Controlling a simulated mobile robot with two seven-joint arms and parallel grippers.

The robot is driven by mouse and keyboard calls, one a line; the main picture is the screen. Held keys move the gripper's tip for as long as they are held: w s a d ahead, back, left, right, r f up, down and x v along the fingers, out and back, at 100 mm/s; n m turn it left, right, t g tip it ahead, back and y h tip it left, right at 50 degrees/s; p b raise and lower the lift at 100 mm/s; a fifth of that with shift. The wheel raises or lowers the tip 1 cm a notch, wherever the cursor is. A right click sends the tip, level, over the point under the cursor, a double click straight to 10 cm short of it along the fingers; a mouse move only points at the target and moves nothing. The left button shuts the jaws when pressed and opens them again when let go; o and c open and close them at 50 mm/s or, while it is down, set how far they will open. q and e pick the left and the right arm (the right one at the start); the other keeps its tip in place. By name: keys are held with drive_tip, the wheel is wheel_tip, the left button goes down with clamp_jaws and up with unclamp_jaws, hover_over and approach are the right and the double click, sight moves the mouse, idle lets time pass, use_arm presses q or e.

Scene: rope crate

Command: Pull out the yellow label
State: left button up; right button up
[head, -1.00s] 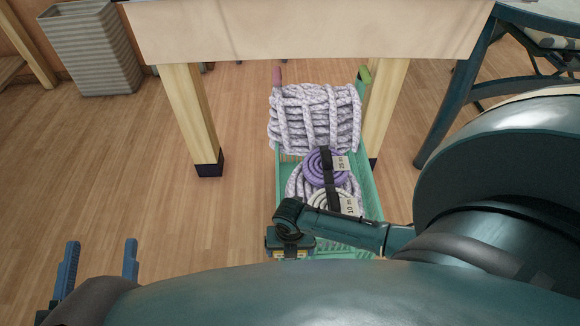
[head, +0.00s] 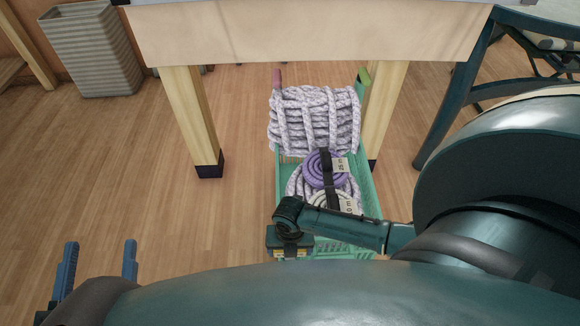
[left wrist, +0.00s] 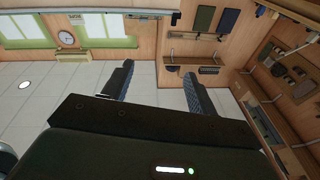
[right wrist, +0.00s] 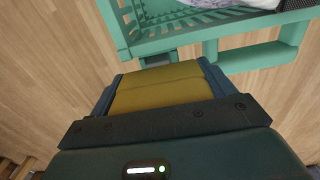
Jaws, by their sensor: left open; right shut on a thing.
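The yellow label (right wrist: 160,88) shows as a yellow block between the two fingers of my right gripper (right wrist: 158,80) in the right wrist view. That gripper is shut on it at the near end of the teal crate (right wrist: 125,22). In the head view my right gripper (head: 290,250) is at the near left corner of the crate (head: 368,185), and the label is mostly hidden there. The crate stands on the floor, its far part by the table legs. My left gripper (head: 100,248) is open and empty at the lower left; its spread fingers show in the left wrist view (left wrist: 155,82).
The crate holds a large pale rope bundle (head: 316,120) and a purple coil (head: 318,172) with a dark strap. A wooden table (head: 310,32) stands over its far end, with legs (head: 192,115) on both sides. A ribbed bin (head: 92,50) stands far left. The left floor is clear.

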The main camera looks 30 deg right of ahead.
wheel_tip(320, 180, up, 4)
drive_tip(key=shift+r+p, duration=0.25)
drive_tip(key=shift+p, duration=0.7)
wheel_tip(320, 180, up, 3)
drive_tip(key=shift+f+p, duration=0.1)
drive_tip(key=shift+p, duration=0.6)
drive_tip(key=shift+r+p, duration=0.3)
drive_tip(key=shift+r, duration=0.3)
use_arm(q)
drive_tip(key=shift+a+f+g+y, duration=0.3)
drive_tip(key=shift+a+g+y, duration=0.2)
drive_tip(key=shift+a+y, duration=0.3)
drive_tip(key=shift+d+r, duration=0.1)
drive_tip(key=shift+d, duration=0.05)
use_arm(e)
drive_tip(key=shift+f, duration=0.3)
drive_tip(key=shift+f, duration=0.1)
drive_tip(key=shift+f+b, duration=0.65)
drive_tip(key=shift+f, duration=0.4)
use_arm(q)
drive_tip(key=shift+f, duration=0.65)
